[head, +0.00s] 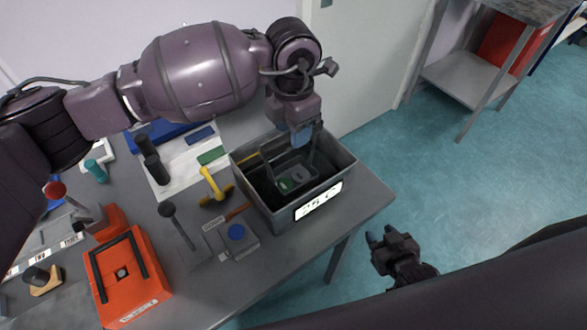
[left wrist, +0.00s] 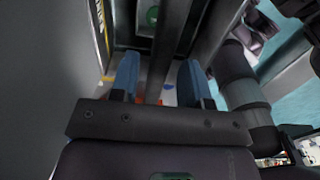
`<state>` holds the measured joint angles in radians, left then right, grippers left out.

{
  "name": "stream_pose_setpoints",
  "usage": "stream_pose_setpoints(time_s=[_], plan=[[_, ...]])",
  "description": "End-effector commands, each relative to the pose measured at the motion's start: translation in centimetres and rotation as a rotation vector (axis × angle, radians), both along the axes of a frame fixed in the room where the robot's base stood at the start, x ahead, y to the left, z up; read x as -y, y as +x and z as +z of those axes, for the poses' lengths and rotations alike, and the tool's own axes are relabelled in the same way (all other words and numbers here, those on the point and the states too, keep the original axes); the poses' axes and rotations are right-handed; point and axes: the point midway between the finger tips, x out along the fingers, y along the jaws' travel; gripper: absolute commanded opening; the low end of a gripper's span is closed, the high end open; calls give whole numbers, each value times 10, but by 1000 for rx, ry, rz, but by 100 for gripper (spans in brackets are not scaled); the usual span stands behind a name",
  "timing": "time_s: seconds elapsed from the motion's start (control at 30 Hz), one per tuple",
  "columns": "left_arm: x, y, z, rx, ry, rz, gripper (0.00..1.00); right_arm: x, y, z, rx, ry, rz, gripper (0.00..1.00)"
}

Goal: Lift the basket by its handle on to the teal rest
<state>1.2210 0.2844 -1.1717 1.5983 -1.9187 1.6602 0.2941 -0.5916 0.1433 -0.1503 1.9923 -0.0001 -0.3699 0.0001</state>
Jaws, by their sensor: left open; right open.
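The basket (head: 297,180) is a small dark container with an upright handle (head: 265,160). It sits inside a grey open bin (head: 258,198) labelled "25 C" and holds green and grey pieces. My left gripper (head: 302,136) points down over the bin, at the top of the handle. In the left wrist view its blue fingers (left wrist: 158,75) are apart, with a grey bar (left wrist: 167,45) running between them; I cannot tell whether they touch it. My right gripper (head: 380,238) is open and empty, off the table's right edge. A small teal piece (head: 96,171) stands at the table's left; I cannot tell if it is the rest.
The table's front right corner (head: 370,195) is clear. A metal shelf (head: 470,80) stands beyond.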

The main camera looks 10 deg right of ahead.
Motion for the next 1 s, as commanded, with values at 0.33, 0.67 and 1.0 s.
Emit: stream_pose_setpoints(time_s=[0.33, 0.67, 1.0], plan=[[0, 0, 1, 0, 0, 0, 12, 1, -9, -4, -16, 0, -5, 43], [0, 0, 5, 1, -1, 0, 0, 2, -9, -3, -17, -1, -5, 43], [0, 0, 18, 1, -1, -1, 0, 0, 0, 7, 1, 0, -1, 43]])
